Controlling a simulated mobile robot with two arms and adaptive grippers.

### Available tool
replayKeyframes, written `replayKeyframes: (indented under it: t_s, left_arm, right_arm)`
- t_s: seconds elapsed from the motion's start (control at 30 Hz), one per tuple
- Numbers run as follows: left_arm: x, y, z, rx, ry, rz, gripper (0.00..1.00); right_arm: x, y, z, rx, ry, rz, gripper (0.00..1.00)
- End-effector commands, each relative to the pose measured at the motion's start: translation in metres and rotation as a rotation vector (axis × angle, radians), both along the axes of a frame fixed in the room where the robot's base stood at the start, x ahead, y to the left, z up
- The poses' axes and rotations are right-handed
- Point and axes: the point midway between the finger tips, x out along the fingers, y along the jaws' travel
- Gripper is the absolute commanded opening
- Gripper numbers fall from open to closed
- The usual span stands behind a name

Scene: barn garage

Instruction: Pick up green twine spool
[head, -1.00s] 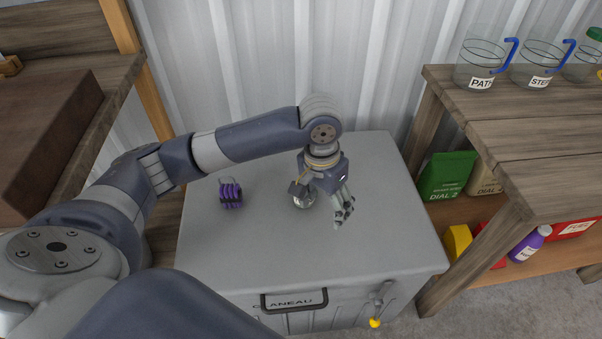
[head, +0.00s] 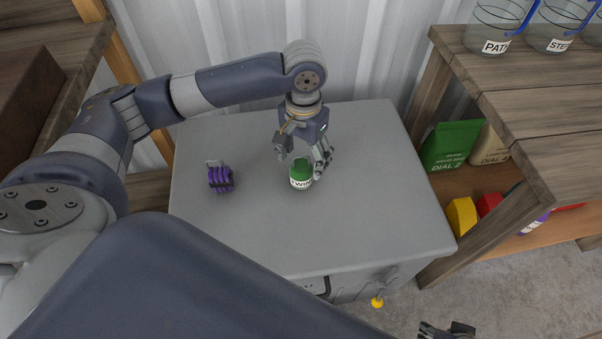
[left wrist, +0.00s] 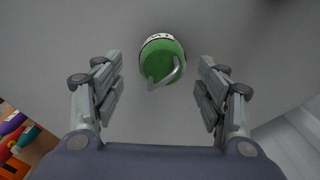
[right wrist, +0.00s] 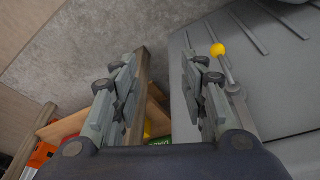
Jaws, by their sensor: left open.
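The green twine spool (head: 301,178) stands upright on the grey lid of the chest (head: 350,225). It has a green top and a white label reading partly "TWIN". In the left wrist view the spool (left wrist: 162,60) shows its green top with a grey metal loop, between and slightly beyond the fingertips. My left gripper (head: 301,165) is open just above and around the spool's top, with a finger on each side and nothing gripped. My right gripper (head: 447,330) shows at the bottom edge of the head view. In the right wrist view it (right wrist: 165,75) is open and empty.
A purple coiled bundle (head: 220,178) lies on the chest left of the spool. A wooden shelf (head: 510,100) with glass jugs (head: 497,28) and a green bag (head: 452,146) stands at right. A yellow-knobbed latch (head: 377,302) is on the chest's front. The lid is otherwise clear.

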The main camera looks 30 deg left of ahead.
Motion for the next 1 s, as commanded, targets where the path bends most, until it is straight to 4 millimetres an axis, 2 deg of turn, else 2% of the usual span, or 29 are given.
replayKeyframes:
  t_s: [0.17,0.43,0.6,0.87,0.9,1.0]
  left_arm:
    - [-0.001,0.001,-0.007,0.001,0.001,0.000,0.67]
    - [-0.003,0.004,-0.036,0.002,0.000,-0.001,0.67]
    - [-0.003,0.004,-0.053,0.001,-0.001,-0.001,0.67]
    - [-0.003,0.004,-0.055,0.001,-0.001,-0.002,0.67]
    - [-0.003,0.003,-0.055,0.001,-0.001,-0.002,0.65]
    - [-0.003,0.003,-0.055,0.001,-0.001,-0.002,0.42]
  right_arm:
    - [-0.002,-0.001,0.009,0.000,-0.006,0.000,0.40]
    - [-0.012,-0.002,0.041,0.001,-0.025,-0.002,0.40]
    - [-0.013,-0.003,0.035,0.001,-0.022,-0.003,0.40]
    - [-0.012,-0.003,0.035,0.001,-0.023,-0.003,0.40]
    - [-0.012,-0.003,0.035,0.001,-0.023,-0.003,0.40]
    - [-0.012,-0.003,0.035,0.001,-0.022,-0.002,0.40]
